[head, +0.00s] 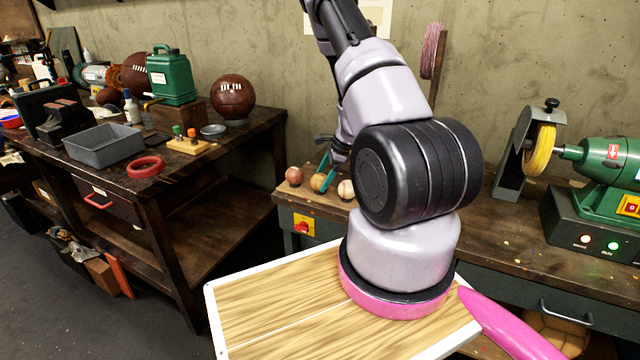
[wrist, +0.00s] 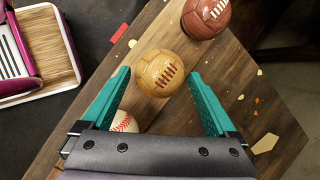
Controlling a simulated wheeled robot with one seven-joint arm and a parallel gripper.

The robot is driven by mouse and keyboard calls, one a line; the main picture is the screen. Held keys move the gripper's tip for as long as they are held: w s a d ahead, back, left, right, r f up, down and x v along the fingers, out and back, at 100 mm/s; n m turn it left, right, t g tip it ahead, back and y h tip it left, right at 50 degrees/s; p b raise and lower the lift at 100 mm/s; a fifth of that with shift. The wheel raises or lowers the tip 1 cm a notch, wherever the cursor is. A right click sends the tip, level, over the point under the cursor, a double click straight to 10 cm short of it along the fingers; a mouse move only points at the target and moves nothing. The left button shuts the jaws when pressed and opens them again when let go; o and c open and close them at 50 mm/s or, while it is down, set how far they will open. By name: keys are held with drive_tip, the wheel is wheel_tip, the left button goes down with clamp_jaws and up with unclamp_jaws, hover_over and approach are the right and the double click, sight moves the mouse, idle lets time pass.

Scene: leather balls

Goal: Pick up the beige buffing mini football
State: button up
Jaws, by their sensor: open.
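The beige mini football (wrist: 160,73) is a small tan ball with dark laces, on the wooden bench. In the head view the same ball (head: 317,183) sits in the middle of a row of three, partly behind a teal finger. My gripper (wrist: 159,76) is open and empty, its teal fingertips on either side of the ball in the wrist view, with a gap on each side. I cannot tell how far above the bench the tips are. In the head view my gripper (head: 326,175) is at the ball, partly hidden by my arm.
A reddish-brown laced ball (wrist: 205,15) lies close beyond the beige one. A white baseball with red stitching (wrist: 124,122) lies on the near side, partly hidden by my gripper. The bench (head: 480,230) also bears a green buffing machine (head: 605,165) at right.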

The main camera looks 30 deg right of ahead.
drive_tip(key=shift+x, duration=1.4)
drive_tip(key=c, duration=0.8)
